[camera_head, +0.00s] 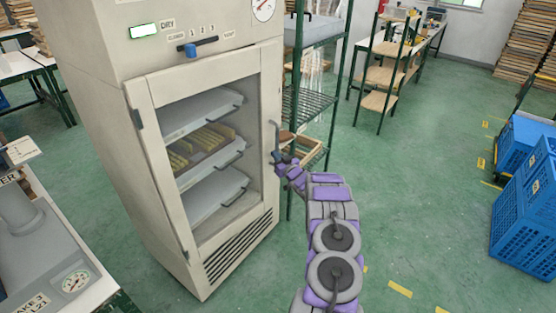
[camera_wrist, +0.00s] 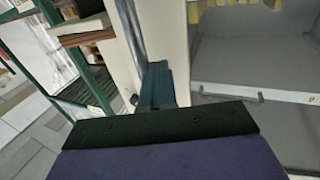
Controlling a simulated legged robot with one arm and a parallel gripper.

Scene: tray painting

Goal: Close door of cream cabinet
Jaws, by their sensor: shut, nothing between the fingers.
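The cream cabinet (camera_head: 85,85) stands at the left of centre in the head view. Its framed glass door (camera_head: 146,160) has hinges on the left and looks flush or nearly flush with the front; a small gap cannot be ruled out. The upright metal door handle (camera_head: 276,140) is on the door's right edge. My gripper (camera_head: 279,158) is shut and empty beside the lower part of this handle. In the wrist view, the shut fingers (camera_wrist: 158,80) point at the cream door frame (camera_wrist: 174,35), close to the handle bar (camera_wrist: 128,38). Contact cannot be told.
Shelves with yellow items show through the glass. A green wire rack (camera_head: 318,98) stands close behind my gripper on the cabinet's right. Blue crates (camera_head: 525,205) are at far right, and a bench with a gauge (camera_head: 75,280) is at lower left. The green floor between is clear.

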